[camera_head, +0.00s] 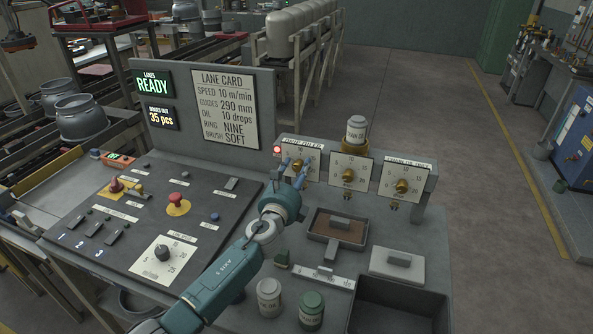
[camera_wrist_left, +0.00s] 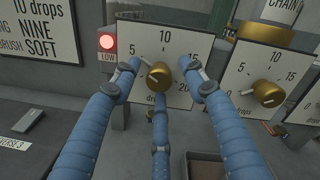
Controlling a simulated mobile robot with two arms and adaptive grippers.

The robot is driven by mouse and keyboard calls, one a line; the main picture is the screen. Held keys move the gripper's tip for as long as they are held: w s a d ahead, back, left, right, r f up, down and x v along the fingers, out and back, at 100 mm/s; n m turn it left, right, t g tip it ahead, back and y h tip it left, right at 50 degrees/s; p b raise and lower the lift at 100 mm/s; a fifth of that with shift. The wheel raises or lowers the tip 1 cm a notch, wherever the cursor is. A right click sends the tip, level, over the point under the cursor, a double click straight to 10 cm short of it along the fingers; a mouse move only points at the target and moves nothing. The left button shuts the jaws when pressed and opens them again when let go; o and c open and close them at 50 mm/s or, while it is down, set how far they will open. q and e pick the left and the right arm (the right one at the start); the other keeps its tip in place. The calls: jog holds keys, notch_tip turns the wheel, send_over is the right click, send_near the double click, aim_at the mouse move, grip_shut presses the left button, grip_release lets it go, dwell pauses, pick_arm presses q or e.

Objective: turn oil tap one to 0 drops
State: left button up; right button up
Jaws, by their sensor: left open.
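Oil tap one is the leftmost white dial; its brass knob (camera_wrist_left: 158,76) shows well in the left wrist view, and part of it shows in the head view (camera_head: 297,165). The dial plate (camera_wrist_left: 165,36) carries 5, 10 and 20, with part of the face hidden by my fingers. The knob's exact setting is hard to tell. My left gripper (camera_head: 292,172) is open, its blue fingers spread around the knob; in the left wrist view (camera_wrist_left: 160,75) one finger is on each side and one below. I cannot tell whether any finger touches it. My right gripper is not in view.
A lit red lamp (camera_wrist_left: 108,42) marked LOW sits left of the dial. The middle tap (camera_head: 349,175) and right tap (camera_head: 402,186) stand close beside it. The lane card (camera_head: 224,107) reads oil 10 drops. A brown-filled tray (camera_head: 338,228) and two jars stand in front.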

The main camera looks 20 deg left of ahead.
pick_arm(q)
jog(key=shift+f, duration=0.1)
grip_shut()
jog(key=shift+f+n, duration=0.15)
jog(key=shift+n, duration=0.25)
dwell(0.3)
jog(key=shift+d+n, duration=0.1)
jog(key=shift+n, duration=0.3)
jog(key=n, duration=0.3)
jog(key=shift+n, duration=0.3)
jog(key=n, duration=0.4)
jog(key=shift+g, duration=0.3)
jog(key=shift+n+h, duration=0.4)
jog(key=shift+n, duration=0.8)
